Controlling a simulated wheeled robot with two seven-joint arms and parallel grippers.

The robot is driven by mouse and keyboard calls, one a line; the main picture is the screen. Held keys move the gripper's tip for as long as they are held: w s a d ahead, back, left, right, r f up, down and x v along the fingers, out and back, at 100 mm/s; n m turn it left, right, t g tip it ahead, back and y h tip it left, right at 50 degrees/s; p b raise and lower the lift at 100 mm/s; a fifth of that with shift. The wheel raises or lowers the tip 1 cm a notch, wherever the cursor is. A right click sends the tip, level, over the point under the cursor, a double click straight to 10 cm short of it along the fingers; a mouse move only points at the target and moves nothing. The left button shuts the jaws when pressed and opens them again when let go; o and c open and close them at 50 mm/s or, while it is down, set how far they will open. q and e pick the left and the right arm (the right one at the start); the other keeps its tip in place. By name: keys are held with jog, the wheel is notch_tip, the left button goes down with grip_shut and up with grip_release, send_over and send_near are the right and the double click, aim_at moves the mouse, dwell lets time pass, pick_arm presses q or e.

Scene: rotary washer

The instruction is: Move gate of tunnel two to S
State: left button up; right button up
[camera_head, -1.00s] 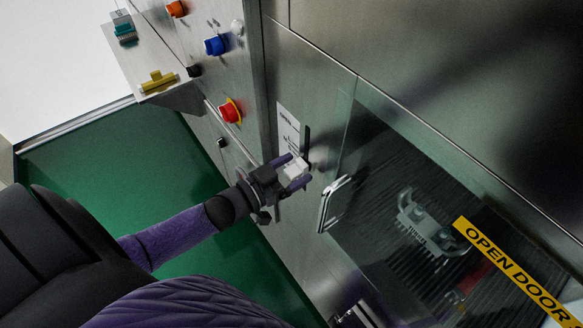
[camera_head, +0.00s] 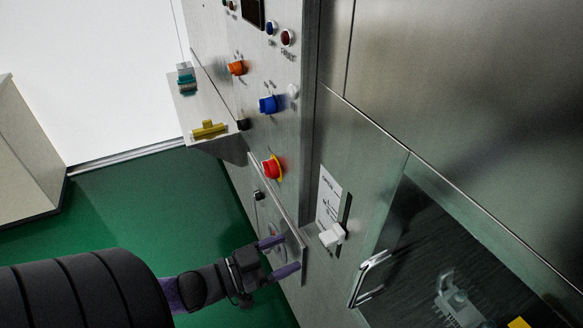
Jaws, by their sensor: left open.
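A white knob (camera_head: 332,236) sticks out of a dark upright slot (camera_head: 346,208) on the steel machine front, in the lower part of the slot. A white label plate (camera_head: 328,197) with dark print stands just left of the slot; its letters are too small to read. My left gripper (camera_head: 289,254) is open and empty, with its two purple fingers pointing right. It is left of the white knob and a little lower, apart from it in the picture. My right gripper is not in view.
Right of the knob is a glass door with a metal handle (camera_head: 368,278). A control panel at upper left carries a red button (camera_head: 272,168), a blue knob (camera_head: 267,105) and an orange knob (camera_head: 236,68). A shelf with a yellow item (camera_head: 208,130) juts out. Green floor lies at left.

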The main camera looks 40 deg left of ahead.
aim_at(322, 239)
pick_arm(q)
jog(key=b+x, duration=0.1)
jog(key=x, duration=0.9)
jog(key=shift+d+f, duration=0.1)
jog(key=shift+f, duration=0.05)
grip_shut()
dwell(1.0)
